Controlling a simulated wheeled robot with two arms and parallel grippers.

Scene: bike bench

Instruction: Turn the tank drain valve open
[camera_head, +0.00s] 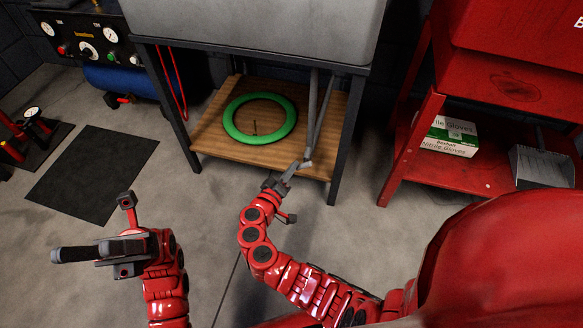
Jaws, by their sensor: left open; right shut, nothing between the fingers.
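A grey tank (260,22) sits on a dark metal stand at the top of the head view. Grey drain pipes (314,112) run down from under it, past the right side of the stand's wooden shelf. A small light grey part at the lower end of the pipes (305,164) may be the drain valve; its handle position is too small to tell. My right gripper (290,172) is shut and empty, with its tips right by this lower end; I cannot tell whether they touch. My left gripper (80,253) is open and empty above the floor at lower left.
A green ring (232,129) lies on the wooden shelf (215,142). The stand's front right leg (345,145) is close to my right gripper. A red cart (405,150) with a glove box (450,136) stands right. A dark mat (90,175) lies left; the floor between is clear.

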